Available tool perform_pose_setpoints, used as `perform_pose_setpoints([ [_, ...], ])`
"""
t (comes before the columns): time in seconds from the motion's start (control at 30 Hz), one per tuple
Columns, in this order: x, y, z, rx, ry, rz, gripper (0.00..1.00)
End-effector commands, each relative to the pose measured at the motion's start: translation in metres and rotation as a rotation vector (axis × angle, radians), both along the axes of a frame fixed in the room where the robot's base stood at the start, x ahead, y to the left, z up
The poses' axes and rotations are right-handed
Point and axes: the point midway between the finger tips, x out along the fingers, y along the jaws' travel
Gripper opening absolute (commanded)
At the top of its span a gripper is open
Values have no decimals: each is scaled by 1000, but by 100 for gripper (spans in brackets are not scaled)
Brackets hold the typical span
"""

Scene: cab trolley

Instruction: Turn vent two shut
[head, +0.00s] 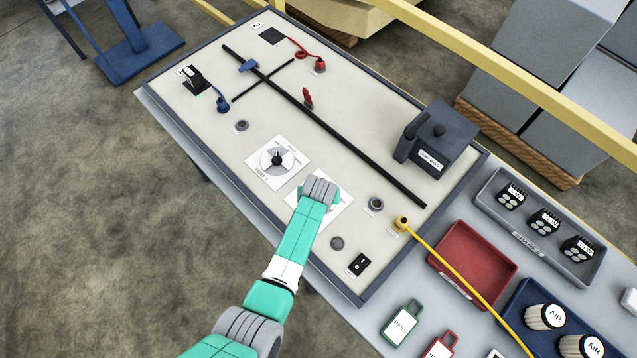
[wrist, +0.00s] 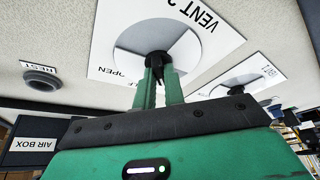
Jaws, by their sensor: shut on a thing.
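The vent two dial is a white plate (wrist: 108,52) marked VENT 2 and OPEN, with a grey disc and a black knob (wrist: 157,58) in the wrist view. My gripper (wrist: 160,72) is shut on that knob, one green finger on each side. In the head view my gripper (head: 321,190) covers the knob and most of the plate (head: 341,201); only the plate's edges show. The knob's pointing direction is hidden by my fingers.
The vent one dial (head: 277,160) lies beside it on the panel (head: 225,150). A round REST socket (head: 376,204), a rocker switch (head: 361,264) and a dark box (head: 437,140) are nearby. A yellow cable (head: 450,275) crosses the red tray (head: 470,258) at right.

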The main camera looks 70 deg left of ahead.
Motion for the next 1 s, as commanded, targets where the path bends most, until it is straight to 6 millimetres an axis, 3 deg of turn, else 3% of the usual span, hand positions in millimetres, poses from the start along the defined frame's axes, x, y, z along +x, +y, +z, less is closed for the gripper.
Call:
perform_pose_setpoints([
  [0.63, 0, 0, 0, -1, 0, 43, 0],
  [0.67, 0, 0, 0, -1, 0, 43, 15],
  [0.77, 0, 0, 0, -1, 0, 43, 33],
  [1.0, 0, 0, 0, -1, 0, 42, 33],
])
